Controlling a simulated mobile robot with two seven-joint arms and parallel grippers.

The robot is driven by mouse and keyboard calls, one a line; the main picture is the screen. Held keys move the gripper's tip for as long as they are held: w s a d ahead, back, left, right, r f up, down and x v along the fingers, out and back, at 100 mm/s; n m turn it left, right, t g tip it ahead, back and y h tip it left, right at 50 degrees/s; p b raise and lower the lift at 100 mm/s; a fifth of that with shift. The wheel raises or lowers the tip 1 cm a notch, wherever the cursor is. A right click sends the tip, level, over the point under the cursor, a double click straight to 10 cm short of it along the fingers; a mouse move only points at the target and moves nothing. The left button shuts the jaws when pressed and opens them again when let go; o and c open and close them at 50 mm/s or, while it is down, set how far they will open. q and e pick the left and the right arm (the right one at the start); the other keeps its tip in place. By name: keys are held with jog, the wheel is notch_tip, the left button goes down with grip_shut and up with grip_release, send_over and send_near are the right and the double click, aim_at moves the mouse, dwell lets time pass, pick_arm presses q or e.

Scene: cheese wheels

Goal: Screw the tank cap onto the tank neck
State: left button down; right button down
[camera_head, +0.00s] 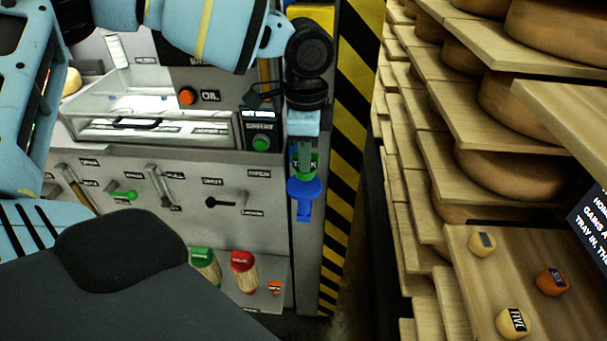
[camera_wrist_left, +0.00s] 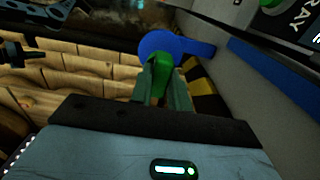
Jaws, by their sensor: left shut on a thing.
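In the left wrist view the green piece (camera_wrist_left: 162,64) stands between the two fingers (camera_wrist_left: 165,92). My right gripper is not in view.
The grey machine panel (camera_head: 235,175) with levers and buttons is left of the gripper. A yellow-black striped post (camera_head: 347,150) stands close on the right. Shelves with cheese wheels (camera_head: 510,172) lie beyond it. Green (camera_head: 203,256) and red (camera_head: 243,260) topped stamps stand low.

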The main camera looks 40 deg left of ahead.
pick_arm(q)
jog(key=shift+r, duration=1.25)
